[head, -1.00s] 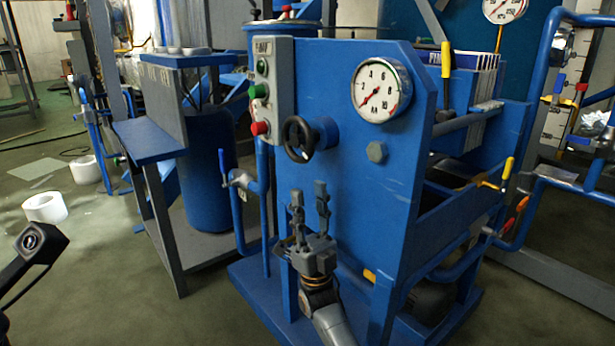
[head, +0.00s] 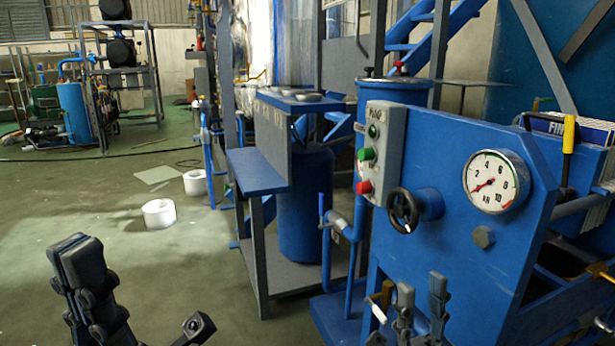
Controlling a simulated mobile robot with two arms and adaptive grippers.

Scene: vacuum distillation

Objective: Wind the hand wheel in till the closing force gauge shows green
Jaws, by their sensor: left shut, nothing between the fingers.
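The black hand wheel (head: 404,210) sits on a blue boss on the front of the blue press panel (head: 450,260). The round white closing force gauge (head: 496,182) is to its right, marked in kN. Its red needle points low and left, near the bottom of the scale. My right gripper (head: 421,302) is below the wheel, fingers pointing up and apart, with nothing between them and clear of the wheel. My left gripper (head: 82,270) is at the lower left, far from the wheel, its dark fingers together and empty.
A grey button box (head: 381,150) with green and red buttons stands left of the wheel. A blue tank (head: 304,205) stands in a frame to the left. White rolls (head: 159,213) lie on the otherwise open floor.

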